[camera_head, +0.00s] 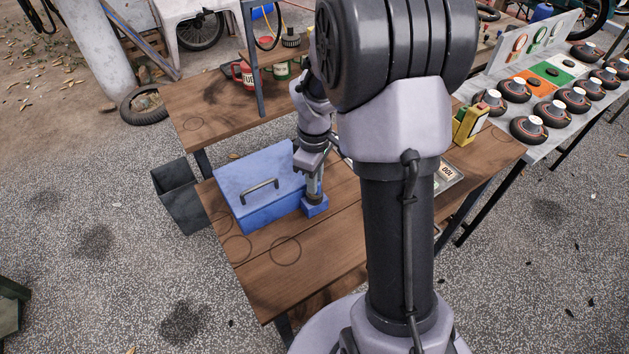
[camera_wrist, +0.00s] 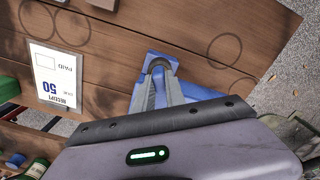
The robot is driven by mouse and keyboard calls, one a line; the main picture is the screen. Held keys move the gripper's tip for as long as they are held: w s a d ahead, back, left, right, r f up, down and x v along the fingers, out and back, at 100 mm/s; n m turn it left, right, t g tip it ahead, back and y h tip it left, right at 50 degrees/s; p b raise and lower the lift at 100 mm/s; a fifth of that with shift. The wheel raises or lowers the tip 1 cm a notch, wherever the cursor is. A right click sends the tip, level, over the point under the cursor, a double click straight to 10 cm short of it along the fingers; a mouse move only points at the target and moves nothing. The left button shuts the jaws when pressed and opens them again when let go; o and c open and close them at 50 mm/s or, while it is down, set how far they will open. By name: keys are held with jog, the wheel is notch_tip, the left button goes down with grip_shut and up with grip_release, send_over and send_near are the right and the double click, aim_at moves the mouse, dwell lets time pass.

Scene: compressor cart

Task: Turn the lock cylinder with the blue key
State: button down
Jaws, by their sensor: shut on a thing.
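A blue metal box (camera_head: 232,180) with a dark handle on its lid sits on the wooden bench. A small blue block (camera_head: 317,210) is at the box's right front corner; blue also shows around my fingertips in the wrist view. My gripper (camera_head: 315,194) points down onto this block, with its fingertips at the block's top. In the wrist view my gripper (camera_wrist: 161,76) has its two fingers close together at a dark rounded part. The key is hidden between the fingertips, and the lock cylinder cannot be told apart from the blue block.
The wooden bench (camera_head: 268,270) is clear in front of the box. A receipt card (camera_wrist: 54,75) lies on it. A dark open bin (camera_head: 180,196) stands left of the bench. A yellow container (camera_head: 469,124) stands behind my arm. A red can (camera_head: 243,76) is at the back.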

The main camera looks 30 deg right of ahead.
jog(key=shift+m, duration=0.3)
jog(key=m, duration=0.3)
jog(key=shift+f+b, duration=0.15)
jog(key=shift+b, duration=0.25)
jog(key=shift+m, duration=0.4)
jog(key=shift+m+b, duration=0.35)
jog(key=shift+m, duration=1.65)
